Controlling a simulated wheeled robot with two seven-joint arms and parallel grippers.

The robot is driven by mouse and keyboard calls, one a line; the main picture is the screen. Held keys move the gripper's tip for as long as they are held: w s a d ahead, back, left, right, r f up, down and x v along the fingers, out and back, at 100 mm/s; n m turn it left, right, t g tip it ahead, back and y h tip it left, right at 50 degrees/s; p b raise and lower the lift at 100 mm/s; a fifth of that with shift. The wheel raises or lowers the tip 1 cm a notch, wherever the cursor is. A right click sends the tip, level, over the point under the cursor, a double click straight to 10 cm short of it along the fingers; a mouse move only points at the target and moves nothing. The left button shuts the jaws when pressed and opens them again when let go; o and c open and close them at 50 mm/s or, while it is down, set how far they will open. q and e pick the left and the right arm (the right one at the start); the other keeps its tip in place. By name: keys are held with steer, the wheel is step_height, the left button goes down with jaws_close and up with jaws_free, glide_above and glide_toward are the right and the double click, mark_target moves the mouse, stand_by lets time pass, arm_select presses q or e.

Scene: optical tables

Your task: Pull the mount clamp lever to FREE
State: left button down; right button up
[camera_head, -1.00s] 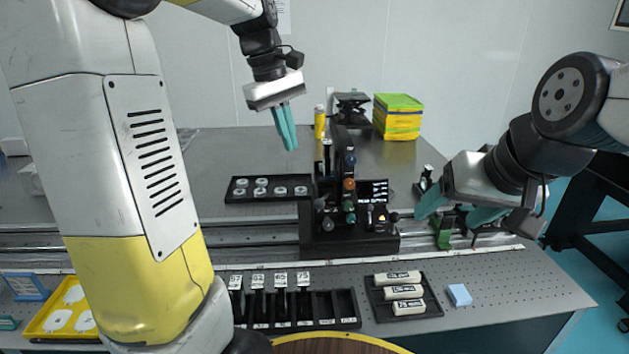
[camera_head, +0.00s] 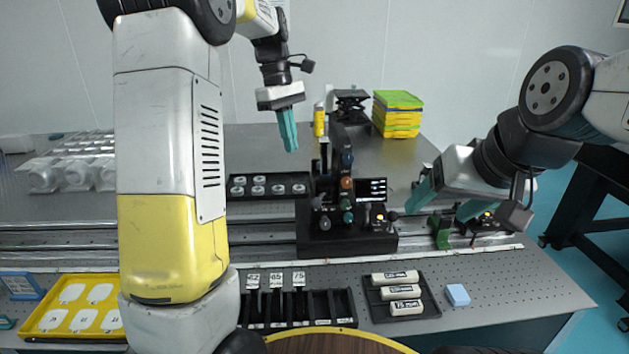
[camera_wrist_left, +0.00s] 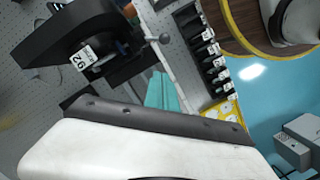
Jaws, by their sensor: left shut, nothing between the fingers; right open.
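The black optical mount (camera_head: 347,240) stands on the rail in the middle of the table, with coloured knobs on its upright and a small lit display beside it. A short lever with a dark ball end (camera_head: 393,216) sticks out at its right side; I cannot read a FREE mark. In the left wrist view a ball-ended lever (camera_wrist_left: 165,38) shows beside dark hardware. My left gripper (camera_head: 291,150) is shut and empty, pointing down above and left of the mount, apart from it. My right gripper (camera_head: 440,208) is open and empty, right of the mount.
A black tray of round parts (camera_head: 268,197) lies behind left. A slotted black rack (camera_head: 335,318) and a tray of white cylinders (camera_head: 430,307) lie in front. A blue block (camera_head: 458,294) sits front right. Yellow-green boxes (camera_head: 398,115) stand at the back.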

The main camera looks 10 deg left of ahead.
arm_select(q)
glide_toward(319, 199)
steer(key=w+a+f, duration=0.2)
steer(key=a+f, duration=0.2)
steer(key=f, duration=0.1)
steer(key=shift+s+d+f, duration=0.4)
steer(key=shift+d+f, duration=0.1)
steer(key=shift+d, duration=0.2)
steer(key=shift+s+d+f, duration=0.4)
steer(key=shift+d+f, duration=0.15)
steer(key=shift+d, duration=0.1)
steer(key=shift+d, duration=0.1)
